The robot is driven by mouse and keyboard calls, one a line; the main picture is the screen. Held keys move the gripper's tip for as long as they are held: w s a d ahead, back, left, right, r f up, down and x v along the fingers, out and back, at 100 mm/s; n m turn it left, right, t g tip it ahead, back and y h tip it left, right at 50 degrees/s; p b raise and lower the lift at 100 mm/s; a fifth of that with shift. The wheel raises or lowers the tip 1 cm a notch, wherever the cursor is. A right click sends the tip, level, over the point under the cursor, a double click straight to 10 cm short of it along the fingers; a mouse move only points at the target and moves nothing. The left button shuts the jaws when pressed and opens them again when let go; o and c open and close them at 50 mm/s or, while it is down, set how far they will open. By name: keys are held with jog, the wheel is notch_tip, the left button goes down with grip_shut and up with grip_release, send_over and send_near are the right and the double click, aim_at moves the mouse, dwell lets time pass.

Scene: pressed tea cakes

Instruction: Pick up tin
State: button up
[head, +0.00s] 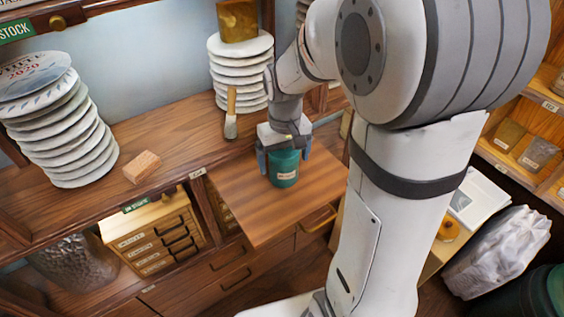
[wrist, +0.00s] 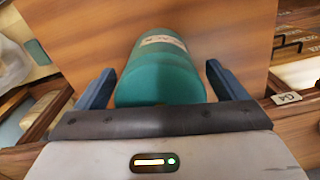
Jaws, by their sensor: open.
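The tin (head: 285,168) is a green cylinder with a pale label, and it stands upright on a wooden pull-out board. It also shows in the wrist view (wrist: 160,75), where its body lies between my two blue fingers. My gripper (head: 284,163) is open around the tin, with one finger on each side. In the wrist view my gripper (wrist: 161,88) shows a gap between each finger and the tin. The near end of the tin is close to my gripper's palm.
The wooden board (head: 250,215) is bare around the tin. Behind it on the shelf are a brush (head: 231,125), a wooden block (head: 142,167) and two stacks of wrapped cakes (head: 65,130) (head: 240,75). A small drawer chest (head: 155,240) sits below left.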

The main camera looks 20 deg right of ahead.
jog(key=shift+c, duration=0.4)
jog(key=c, duration=1.1)
jog(key=shift+r, duration=0.1)
